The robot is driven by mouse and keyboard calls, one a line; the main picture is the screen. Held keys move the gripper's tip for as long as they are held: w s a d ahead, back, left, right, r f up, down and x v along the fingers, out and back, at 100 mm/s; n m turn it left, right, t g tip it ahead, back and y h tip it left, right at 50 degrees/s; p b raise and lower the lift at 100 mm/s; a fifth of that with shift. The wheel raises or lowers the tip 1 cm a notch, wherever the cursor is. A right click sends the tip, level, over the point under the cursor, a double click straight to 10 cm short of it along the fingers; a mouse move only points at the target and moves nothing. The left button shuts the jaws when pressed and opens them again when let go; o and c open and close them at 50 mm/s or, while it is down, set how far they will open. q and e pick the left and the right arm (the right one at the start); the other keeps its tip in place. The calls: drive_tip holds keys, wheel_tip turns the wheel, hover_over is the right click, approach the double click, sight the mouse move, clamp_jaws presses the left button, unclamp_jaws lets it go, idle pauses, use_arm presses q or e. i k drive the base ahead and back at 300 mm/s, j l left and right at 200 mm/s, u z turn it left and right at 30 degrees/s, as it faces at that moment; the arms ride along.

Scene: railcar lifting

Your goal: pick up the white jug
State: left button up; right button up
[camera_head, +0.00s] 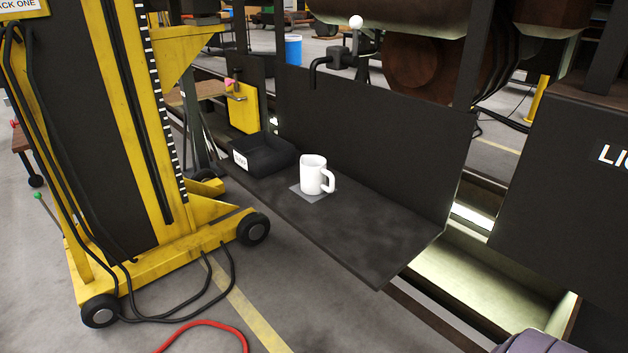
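The white jug (312,174) stands upright on a small grey square mat (304,195) on a dark shelf (371,234). Its handle is on its right side. Neither my left nor my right gripper shows in the head view. A purplish-grey rounded part is cut off at the bottom right edge; I cannot tell what it is.
A black tray (262,166) with a white label sits on the shelf left of the jug. A dark back panel (380,140) rises behind the jug. A yellow wheeled jack (170,262) stands left of the shelf. The shelf right of the jug is clear. A red hose (205,323) lies on the floor.

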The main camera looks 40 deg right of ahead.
sight(314, 171)
drive_tip(key=z, duration=1.05)
drive_tip(key=i+j+z, duration=0.45)
drive_tip(key=z, duration=0.25)
drive_tip(key=i+j+z, duration=0.15)
drive_tip(key=j+z, duration=0.2)
drive_tip(key=i+j+z, duration=0.1)
drive_tip(key=j+z, duration=0.6)
drive_tip(key=j, duration=0.15)
drive_tip(key=i, duration=0.05)
